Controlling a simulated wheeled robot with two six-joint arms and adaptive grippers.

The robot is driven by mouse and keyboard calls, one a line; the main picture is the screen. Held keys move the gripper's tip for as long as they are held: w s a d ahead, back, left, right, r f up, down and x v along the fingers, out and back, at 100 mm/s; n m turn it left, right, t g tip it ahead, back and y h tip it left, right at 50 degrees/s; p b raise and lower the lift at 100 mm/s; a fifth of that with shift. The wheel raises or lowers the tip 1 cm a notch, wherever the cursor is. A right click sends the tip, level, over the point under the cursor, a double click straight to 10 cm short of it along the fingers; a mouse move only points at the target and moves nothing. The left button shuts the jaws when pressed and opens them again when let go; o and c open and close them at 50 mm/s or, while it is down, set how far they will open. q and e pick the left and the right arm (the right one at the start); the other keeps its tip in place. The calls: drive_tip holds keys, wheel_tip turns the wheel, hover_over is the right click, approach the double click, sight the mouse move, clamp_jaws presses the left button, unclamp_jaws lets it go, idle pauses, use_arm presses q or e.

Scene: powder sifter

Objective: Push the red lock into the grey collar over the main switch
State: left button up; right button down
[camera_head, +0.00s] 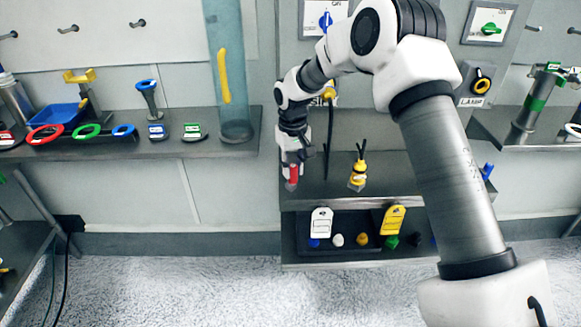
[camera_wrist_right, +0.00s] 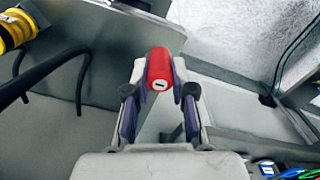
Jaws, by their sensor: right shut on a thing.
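My right gripper (camera_head: 292,164) is shut on the red lock (camera_head: 293,174). It holds the lock at the left end of the middle shelf, left of a yellow plug with black prongs. In the right wrist view the red lock (camera_wrist_right: 158,65) is a short cylinder with a small white slot mark, pinched between both fingers of the gripper (camera_wrist_right: 159,82). A blue-handled switch (camera_head: 325,20) is on the wall plate above, partly behind my right arm. A green-handled switch (camera_head: 488,28) is at the upper right. I cannot tell which is the main switch, nor make out a grey collar. My left gripper is not in view.
The yellow plug (camera_head: 357,172) stands on the middle shelf (camera_head: 420,175). Below are a white tag (camera_head: 321,222), a yellow tag (camera_head: 393,219) and several coloured knobs. A clear blue tube (camera_head: 228,70) stands on the left shelf beside rings and a blue tray (camera_head: 58,116).

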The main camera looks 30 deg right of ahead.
drive_tip(key=s+a+r+b, duration=0.15)
drive_tip(key=s+a, duration=0.35)
drive_tip(key=s, duration=0.7)
drive_tip(key=w+a+f+n, duration=0.1)
drive_tip(key=w+a+f, duration=0.1)
drive_tip(key=a+f, duration=1.1)
drive_tip(key=shift+w+n, duration=0.4)
drive_tip(key=shift+a+r, duration=0.1)
